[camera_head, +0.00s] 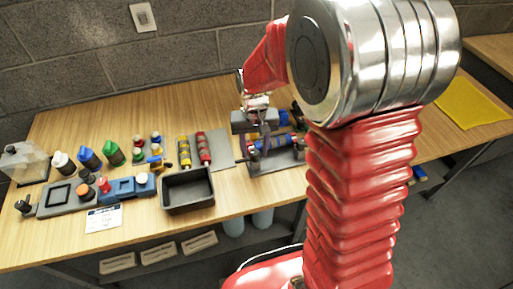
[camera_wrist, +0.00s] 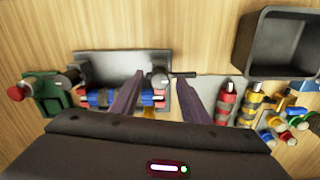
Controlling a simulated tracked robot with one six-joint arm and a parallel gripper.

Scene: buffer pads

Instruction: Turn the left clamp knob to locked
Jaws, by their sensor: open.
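The clamp fixture (camera_head: 283,160) is a grey plate with blue, banded cylindrical parts lying across it. It also shows in the wrist view (camera_wrist: 115,62). Its left clamp knob (camera_wrist: 159,79) is a small grey knob with a dark bar pointing right in the wrist view, which looks turned around relative to the head view. My gripper (camera_head: 264,132) is above the left end of the fixture, pointing down. Its two fingers are apart, one on each side of the knob in the wrist view (camera_wrist: 157,74). I cannot tell whether they touch it.
A black open bin (camera_head: 188,207) stands left of the fixture. Red and yellow banded cylinders (camera_head: 204,148) lie on a grey plate behind it. Several bottles and a blue block (camera_head: 123,188) are farther left. A green device with a red knob (camera_wrist: 40,92) is beyond the fixture's other end.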

